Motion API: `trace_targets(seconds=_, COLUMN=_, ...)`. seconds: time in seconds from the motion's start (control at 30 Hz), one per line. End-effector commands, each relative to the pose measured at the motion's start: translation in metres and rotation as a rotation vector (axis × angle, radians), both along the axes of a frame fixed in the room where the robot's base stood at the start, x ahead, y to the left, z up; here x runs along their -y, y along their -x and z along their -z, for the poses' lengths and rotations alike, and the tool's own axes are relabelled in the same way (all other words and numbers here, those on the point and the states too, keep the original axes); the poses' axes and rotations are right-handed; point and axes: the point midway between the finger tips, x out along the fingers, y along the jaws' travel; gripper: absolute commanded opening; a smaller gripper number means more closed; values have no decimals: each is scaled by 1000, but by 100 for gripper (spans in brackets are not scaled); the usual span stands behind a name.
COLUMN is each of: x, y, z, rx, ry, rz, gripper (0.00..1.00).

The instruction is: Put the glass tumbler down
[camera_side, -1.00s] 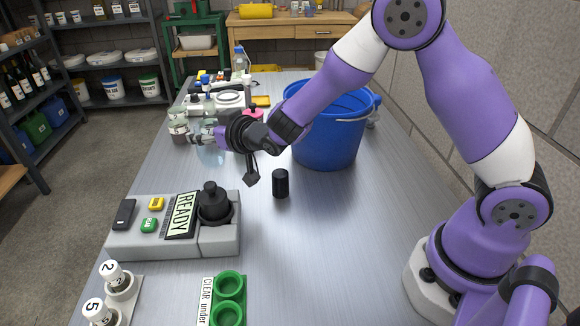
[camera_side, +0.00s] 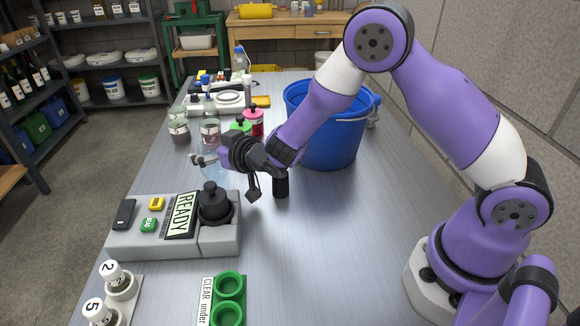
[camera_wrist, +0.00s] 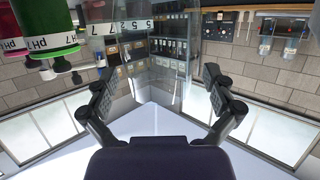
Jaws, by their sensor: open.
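The glass tumbler (camera_side: 213,171) is clear with a faint blue tint and shows at the fingertips of my gripper (camera_side: 207,161) in the side view. It looks upright and low over the bench; I cannot tell whether its base touches the surface. In the wrist view my gripper (camera_wrist: 160,95) has its two fingers spread apart. A faint see-through shape, likely the tumbler (camera_wrist: 150,50), lies between and beyond them. Contact with the fingers cannot be made out.
Glass jars (camera_side: 179,128) and pink bottle (camera_side: 254,123) stand behind my gripper. A blue bucket (camera_side: 325,145) and black cylinder (camera_side: 281,187) are to the right. The READY console (camera_side: 150,235) lies in front. Bench (camera_side: 330,250) is clear at front right.

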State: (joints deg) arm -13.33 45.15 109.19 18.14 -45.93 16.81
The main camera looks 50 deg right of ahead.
Motion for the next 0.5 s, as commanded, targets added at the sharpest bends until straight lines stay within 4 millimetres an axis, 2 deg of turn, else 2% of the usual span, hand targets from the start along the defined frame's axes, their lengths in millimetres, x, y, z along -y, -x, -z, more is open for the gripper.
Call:
trace_targets(seconds=0.17, x=0, y=0, z=-3, rx=2, ry=0, rz=0, gripper=98)
trace_targets(seconds=0.27, x=0, y=9, z=-5, rx=0, ry=1, rz=0, gripper=98)
trace_targets(seconds=0.5, x=-1, y=55, z=-19, rx=-1, ry=1, rz=-2, gripper=98)
